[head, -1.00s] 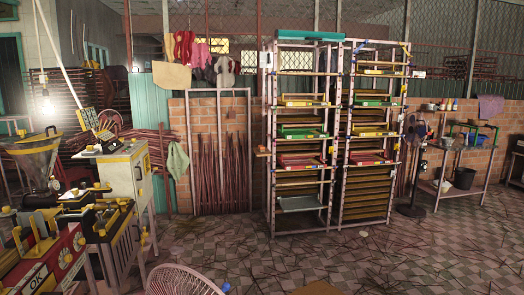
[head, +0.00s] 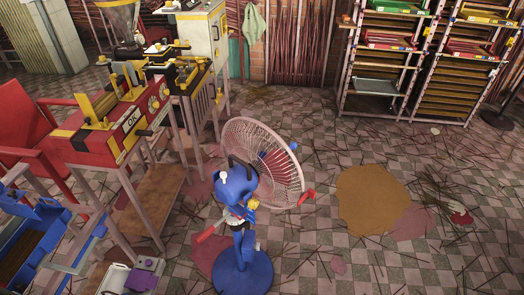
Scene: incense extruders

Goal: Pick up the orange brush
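I cannot make out an orange brush anywhere in the head view. Neither of my grippers shows in the head view.
A blue standing fan (head: 242,270) with a white cage stands on the tiled floor close by. Left are a red machine (head: 103,140), a red chair (head: 27,128) and a blue machine (head: 28,240). Shelf racks (head: 430,62) stand at the back right. Open, stick-littered floor lies right of the fan.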

